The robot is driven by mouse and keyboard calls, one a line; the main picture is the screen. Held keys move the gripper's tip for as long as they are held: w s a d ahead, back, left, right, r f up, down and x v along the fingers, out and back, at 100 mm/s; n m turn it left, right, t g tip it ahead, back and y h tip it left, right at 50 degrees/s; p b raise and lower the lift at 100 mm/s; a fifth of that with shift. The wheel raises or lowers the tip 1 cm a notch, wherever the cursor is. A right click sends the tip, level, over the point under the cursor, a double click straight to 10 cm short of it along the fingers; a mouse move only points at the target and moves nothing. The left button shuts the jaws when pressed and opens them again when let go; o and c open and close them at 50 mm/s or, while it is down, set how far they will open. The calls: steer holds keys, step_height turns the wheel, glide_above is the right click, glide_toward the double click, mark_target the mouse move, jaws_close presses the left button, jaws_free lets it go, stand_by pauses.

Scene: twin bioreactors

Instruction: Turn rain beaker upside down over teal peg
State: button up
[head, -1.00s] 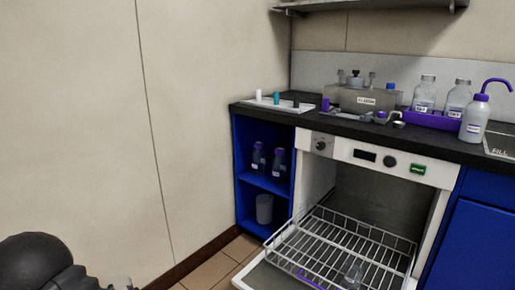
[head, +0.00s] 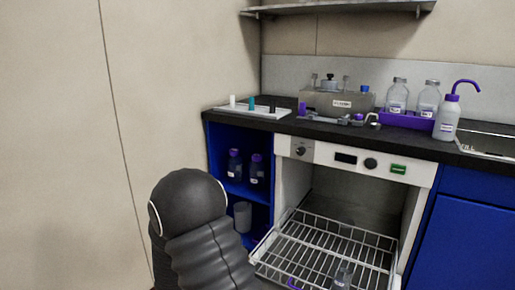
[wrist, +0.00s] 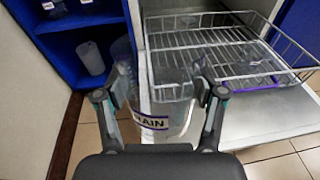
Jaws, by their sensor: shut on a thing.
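The rain beaker (wrist: 165,118) is clear, with a white label reading "RAIN" and a purple band, low in the wrist view. My gripper (wrist: 160,92) is shut on it, one finger on each side, and the beaker looks about upright. In the head view the teal peg (head: 251,103) stands on a white peg board (head: 262,112) at the left end of the dark counter. It stands between a white peg (head: 232,100) and a dark peg (head: 272,107). My gripper and the held beaker do not show in the head view, where my arm is at lower middle.
An open washer has its wire rack (head: 325,250) pulled out; a clear labelled vessel (head: 343,276) stands in it. A blue open shelf holds bottles (head: 235,165) and a plain beaker (wrist: 90,58). A metal box (head: 335,102) and a purple bottle tray (head: 408,122) stand right of the pegs.

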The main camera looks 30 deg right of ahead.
steer(key=s+d+r+m+g+y, duration=0.1)
steer(key=s+d+r+m+y, duration=0.2)
steer(key=d+r+m+y, duration=0.75)
steer(key=s+d+r+m+y, duration=0.2)
steer(key=d+r+m+y, duration=0.1)
steer(key=d+r+m, duration=1.55)
steer(key=d+r+m+h+p, duration=0.1)
steer(key=d+r+m+h, duration=0.5)
steer(key=d+r+h, duration=0.25)
steer(key=w+a+r+m+h, duration=0.1)
steer(key=w+a+r+h, duration=0.1)
steer(key=w+r, duration=0.3)
steer(key=shift+r+m+h, duration=0.3)
steer(key=shift+r+h, duration=0.3)
steer(key=shift+h, duration=0.1)
